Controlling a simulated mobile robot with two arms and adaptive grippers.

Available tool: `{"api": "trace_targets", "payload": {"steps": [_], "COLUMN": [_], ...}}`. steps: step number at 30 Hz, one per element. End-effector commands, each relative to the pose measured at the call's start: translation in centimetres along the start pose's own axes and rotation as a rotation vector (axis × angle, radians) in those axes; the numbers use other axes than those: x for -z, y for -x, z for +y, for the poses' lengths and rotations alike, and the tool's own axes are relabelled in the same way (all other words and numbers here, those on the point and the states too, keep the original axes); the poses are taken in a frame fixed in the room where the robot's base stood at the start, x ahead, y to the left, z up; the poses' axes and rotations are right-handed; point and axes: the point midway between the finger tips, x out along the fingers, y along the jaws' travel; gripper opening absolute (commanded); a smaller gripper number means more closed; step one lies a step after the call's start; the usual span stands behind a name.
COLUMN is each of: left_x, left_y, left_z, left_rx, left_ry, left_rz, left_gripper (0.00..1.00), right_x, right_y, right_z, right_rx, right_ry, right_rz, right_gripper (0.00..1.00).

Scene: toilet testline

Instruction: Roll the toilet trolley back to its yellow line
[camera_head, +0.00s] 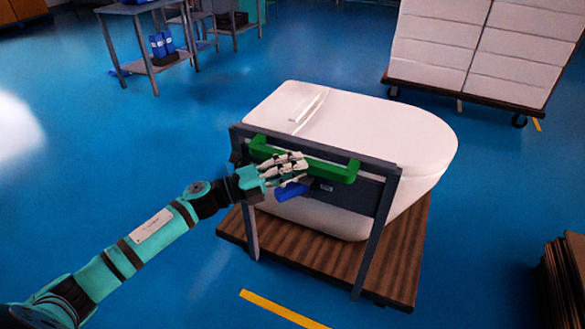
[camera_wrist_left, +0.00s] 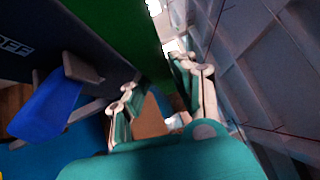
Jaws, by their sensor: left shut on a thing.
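The toilet trolley has a brown wooden base (camera_head: 325,255) and a dark metal frame (camera_head: 374,240) with a green handle bar (camera_head: 335,171). A white toilet (camera_head: 375,130) stands on it. My left gripper (camera_head: 290,168) is shut on the green handle, left of its middle. In the left wrist view the fingers (camera_wrist_left: 160,95) lie on both sides of the green bar (camera_wrist_left: 125,45). A blue lever (camera_head: 292,190) hangs just below the gripper. A yellow line (camera_head: 280,309) lies on the floor in front of the trolley, apart from its base. My right gripper is not in view.
A cart with stacked white boxes (camera_head: 480,45) stands at the back right. A grey table (camera_head: 140,8) with blue items is at the back left. Dark stacked boards (camera_head: 563,280) stand at the right edge. The blue floor to the left is clear.

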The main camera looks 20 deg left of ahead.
Motion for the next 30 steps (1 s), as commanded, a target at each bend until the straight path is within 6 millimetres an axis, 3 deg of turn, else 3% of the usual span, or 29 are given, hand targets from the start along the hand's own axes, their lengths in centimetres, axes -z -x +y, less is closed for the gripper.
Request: {"api": "trace_targets", "payload": {"steps": [1,14,15,19,30], "left_x": [-0.2,-0.25,-0.25,-0.23,-0.14], "left_y": [-0.29,-0.27,-0.27,-0.25,0.51], "left_z": [-1.1,-1.13,-1.13,-1.01,-0.39], "left_rx": [0.02,0.02,0.02,0.018,0.007], "left_ry": [-0.006,-0.006,-0.006,-0.006,-0.003], "left_rz": [-0.001,-0.002,-0.002,-0.002,-0.002], "left_gripper": [0.0,0.0,0.29,0.46,0.48], "right_x": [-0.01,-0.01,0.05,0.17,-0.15], "right_y": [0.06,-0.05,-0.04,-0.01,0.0], "right_z": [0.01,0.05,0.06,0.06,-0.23], "right_rx": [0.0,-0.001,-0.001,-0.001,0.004], "right_ry": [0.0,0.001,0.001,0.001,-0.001], "right_rz": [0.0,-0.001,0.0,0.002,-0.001], "right_gripper": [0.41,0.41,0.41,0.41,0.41]}}
